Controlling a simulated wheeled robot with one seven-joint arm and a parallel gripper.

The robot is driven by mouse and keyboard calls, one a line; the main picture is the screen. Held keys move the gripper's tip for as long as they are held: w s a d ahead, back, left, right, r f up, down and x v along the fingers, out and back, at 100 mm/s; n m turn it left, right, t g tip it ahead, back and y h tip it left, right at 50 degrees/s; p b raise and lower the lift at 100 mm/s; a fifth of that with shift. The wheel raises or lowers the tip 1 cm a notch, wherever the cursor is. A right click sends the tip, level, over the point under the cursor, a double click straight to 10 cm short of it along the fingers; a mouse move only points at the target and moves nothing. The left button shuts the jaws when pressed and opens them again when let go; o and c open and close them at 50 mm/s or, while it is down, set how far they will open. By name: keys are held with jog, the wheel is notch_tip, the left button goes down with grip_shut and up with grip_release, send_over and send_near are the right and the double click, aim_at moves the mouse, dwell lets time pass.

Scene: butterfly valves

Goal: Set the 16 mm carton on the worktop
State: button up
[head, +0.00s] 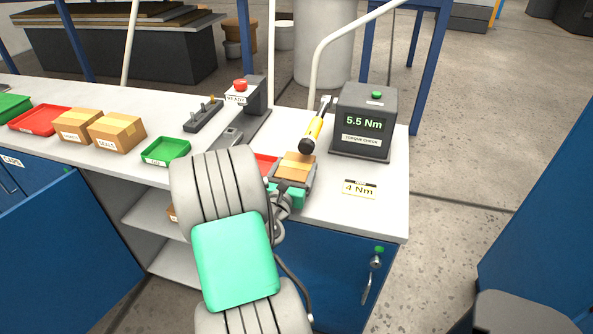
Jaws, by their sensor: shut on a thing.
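My gripper (295,173) is over the right part of the worktop (345,212), with its grey jaws shut on a brown carton (298,165). The carton's top with its lighter tape strip shows; no size label on it is readable, and part of it is hidden by my gripper. I cannot tell whether the carton touches the worktop or is held just above it.
A torque checker (364,120) reading 5.5 Nm, a yellow-black screwdriver (314,130) and a 4 Nm card (359,189) are close by. Left are a green tray (166,151), two cartons (117,131) (79,125) and a red tray (39,118). The cabinet door (65,240) is open.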

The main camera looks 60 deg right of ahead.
jog(key=shift+d, duration=0.1)
jog(key=shift+f, duration=0.15)
jog(key=o, duration=2)
jog(key=s+a+b, duration=0.2)
jog(key=a, duration=1)
